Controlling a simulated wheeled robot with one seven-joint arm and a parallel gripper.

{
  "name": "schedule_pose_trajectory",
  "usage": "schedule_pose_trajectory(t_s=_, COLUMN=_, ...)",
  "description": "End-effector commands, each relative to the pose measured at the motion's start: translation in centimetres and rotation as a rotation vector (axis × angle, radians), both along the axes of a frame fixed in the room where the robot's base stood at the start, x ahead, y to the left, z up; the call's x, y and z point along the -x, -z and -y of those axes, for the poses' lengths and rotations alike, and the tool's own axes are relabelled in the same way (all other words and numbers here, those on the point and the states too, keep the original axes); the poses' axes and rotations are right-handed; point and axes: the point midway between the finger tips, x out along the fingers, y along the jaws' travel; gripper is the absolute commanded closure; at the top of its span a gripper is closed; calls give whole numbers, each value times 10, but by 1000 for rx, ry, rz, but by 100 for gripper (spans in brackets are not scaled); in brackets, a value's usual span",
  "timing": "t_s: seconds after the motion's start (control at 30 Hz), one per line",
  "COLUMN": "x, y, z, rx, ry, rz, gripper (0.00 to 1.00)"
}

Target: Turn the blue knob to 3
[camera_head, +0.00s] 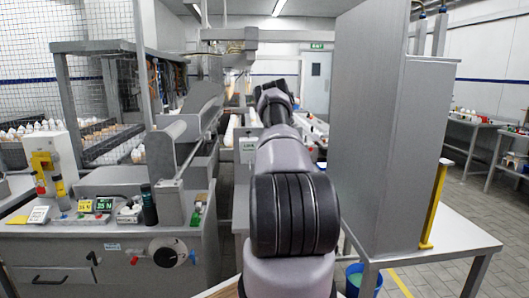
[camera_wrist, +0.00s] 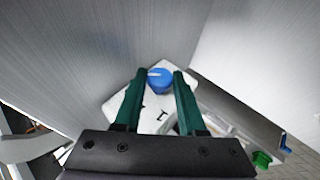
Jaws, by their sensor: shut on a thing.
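The blue knob (camera_wrist: 161,83) is in the wrist view, on a white plate (camera_wrist: 115,82) against grey metal walls. A small white pointer mark shows on its upper left part. A dark mark is on the plate below the knob, too small to read surely. My gripper (camera_wrist: 159,73) has its two green fingers on either side of the knob and is shut on it. The fingers hide parts of the plate, and any number 3 cannot be made out. In the head view my arm reaches forward and hides the gripper; I cannot make out the knob there.
A tall grey cabinet (camera_head: 370,130) stands close to the right of my arm in the head view. A grey workbench (camera_head: 95,262) with small devices is at the left. A blue bucket (camera_head: 358,278) is on the floor. A green object (camera_wrist: 262,158) shows lower right in the wrist view.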

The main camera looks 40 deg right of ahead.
Motion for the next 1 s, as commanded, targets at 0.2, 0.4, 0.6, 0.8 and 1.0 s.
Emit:
schedule_pose_trajectory(t_s=0.2, x=-1, y=-1, z=2, rx=-48, ry=0, rz=-83, gripper=100)
schedule_pose_trajectory(t_s=0.4, x=-1, y=-1, z=2, rx=-76, ry=2, rz=-123, gripper=100)
schedule_pose_trajectory(t_s=0.6, x=-1, y=-1, z=1, rx=-88, ry=3, rz=-137, gripper=100)
schedule_pose_trajectory(t_s=0.8, x=-1, y=-1, z=1, rx=-89, ry=3, rz=-138, gripper=100)
schedule_pose_trajectory(t_s=1.0, x=-1, y=-1, z=1, rx=-89, ry=2, rz=-137, gripper=32)
